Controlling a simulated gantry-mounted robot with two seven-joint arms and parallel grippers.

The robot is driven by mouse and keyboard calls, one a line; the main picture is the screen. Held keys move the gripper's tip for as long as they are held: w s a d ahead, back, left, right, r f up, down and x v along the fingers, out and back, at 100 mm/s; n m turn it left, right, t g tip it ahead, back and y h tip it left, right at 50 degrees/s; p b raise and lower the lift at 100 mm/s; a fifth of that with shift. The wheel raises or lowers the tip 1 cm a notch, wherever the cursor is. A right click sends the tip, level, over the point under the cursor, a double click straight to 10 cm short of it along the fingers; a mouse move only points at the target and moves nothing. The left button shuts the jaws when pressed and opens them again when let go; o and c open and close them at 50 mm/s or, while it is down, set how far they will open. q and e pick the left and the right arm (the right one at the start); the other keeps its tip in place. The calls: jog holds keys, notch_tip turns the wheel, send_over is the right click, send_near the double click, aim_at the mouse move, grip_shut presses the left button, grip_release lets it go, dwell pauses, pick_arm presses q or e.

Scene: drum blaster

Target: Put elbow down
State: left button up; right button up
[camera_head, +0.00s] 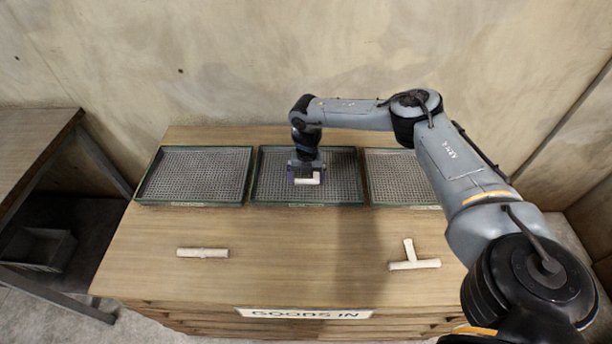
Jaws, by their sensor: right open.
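A white elbow pipe piece (309,181) is in the middle tray (345,188), right at my right gripper (307,176). My right gripper points down over the middle tray with its jaws open around or just above the elbow. I cannot tell whether the fingers touch it. The elbow's lower arm shows as a short pale bar, and part of it is hidden by the gripper. My left gripper is out of view.
A left tray (196,203) and a right tray (395,158), both mesh-bottomed, flank the middle one. A straight white pipe (202,253) and a white tee (413,259) lie on the wooden table (300,231). A "GOODS IN" label (304,313) marks the front edge. My right arm spans the right side.

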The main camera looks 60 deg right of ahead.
notch_tip(320, 180, up, 12)
jog(key=p, duration=0.3)
jog(key=shift+s, duration=0.35)
